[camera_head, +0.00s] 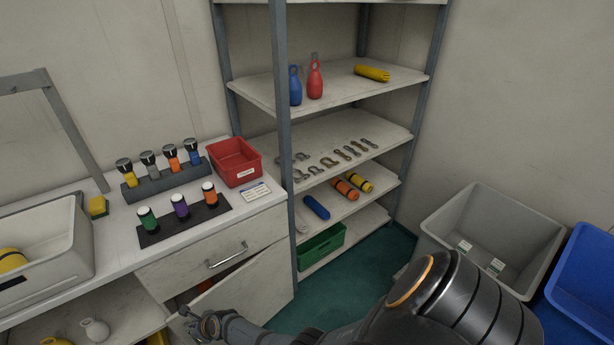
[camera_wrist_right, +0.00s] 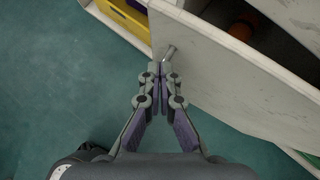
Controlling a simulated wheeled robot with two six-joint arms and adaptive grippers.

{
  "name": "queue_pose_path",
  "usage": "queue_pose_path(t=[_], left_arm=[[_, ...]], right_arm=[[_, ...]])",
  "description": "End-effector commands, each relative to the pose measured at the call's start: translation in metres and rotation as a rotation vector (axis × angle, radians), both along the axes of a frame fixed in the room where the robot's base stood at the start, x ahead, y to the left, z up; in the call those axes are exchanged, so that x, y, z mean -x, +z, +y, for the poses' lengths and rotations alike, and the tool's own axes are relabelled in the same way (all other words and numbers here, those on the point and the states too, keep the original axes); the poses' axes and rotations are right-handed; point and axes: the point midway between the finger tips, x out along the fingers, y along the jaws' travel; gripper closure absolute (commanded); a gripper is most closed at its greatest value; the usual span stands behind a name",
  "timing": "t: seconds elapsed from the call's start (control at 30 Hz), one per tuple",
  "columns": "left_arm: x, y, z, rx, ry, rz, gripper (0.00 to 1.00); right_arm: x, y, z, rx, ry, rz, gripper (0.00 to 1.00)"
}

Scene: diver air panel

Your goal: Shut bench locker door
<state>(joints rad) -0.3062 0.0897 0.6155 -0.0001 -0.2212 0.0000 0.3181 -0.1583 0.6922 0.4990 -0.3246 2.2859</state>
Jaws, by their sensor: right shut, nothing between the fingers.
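The bench locker door (camera_head: 250,290) is a pale panel under the drawer, standing ajar with a dark gap behind its top edge. In the right wrist view the door (camera_wrist_right: 235,72) runs diagonally, with the dark locker inside behind it. A small metal handle (camera_wrist_right: 169,53) sits near the door's free edge. My right gripper (camera_head: 190,318) is shut and empty. In the right wrist view its closed fingertips (camera_wrist_right: 160,74) are close to the handle and door edge; I cannot tell whether they touch. My left gripper is not in view.
The drawer handle (camera_head: 227,255) is above the door. The bench top holds a red bin (camera_head: 236,162), flashlights (camera_head: 170,160) and a grey tub (camera_head: 60,262). A shelf rack (camera_head: 283,130) stands right of the bench. A grey crate (camera_head: 500,225) is farther right. Green floor (camera_head: 345,280) is open between.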

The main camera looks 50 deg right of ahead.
Motion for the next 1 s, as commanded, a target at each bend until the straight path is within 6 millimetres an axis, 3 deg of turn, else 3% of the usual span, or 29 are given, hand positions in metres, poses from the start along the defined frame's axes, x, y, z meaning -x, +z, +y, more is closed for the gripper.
queue_pose_path(t=[0.03, 0.17, 0.4, 0.57, 1.0], left_arm=[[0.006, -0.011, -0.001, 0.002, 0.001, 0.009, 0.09], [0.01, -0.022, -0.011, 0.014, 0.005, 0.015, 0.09], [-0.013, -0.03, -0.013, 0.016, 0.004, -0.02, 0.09], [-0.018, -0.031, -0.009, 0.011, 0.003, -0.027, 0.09], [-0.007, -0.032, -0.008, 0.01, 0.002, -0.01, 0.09]], right_arm=[[-0.011, -0.004, 0.0, 0.0, 0.001, -0.002, 1.0], [-0.031, -0.003, 0.001, 0.0, 0.002, -0.001, 1.0], [-0.053, -0.001, 0.002, -0.001, 0.002, -0.001, 1.0], [-0.058, 0.0, 0.001, 0.0, 0.003, -0.001, 1.0], [-0.059, 0.001, 0.002, -0.001, 0.003, 0.001, 1.0]])
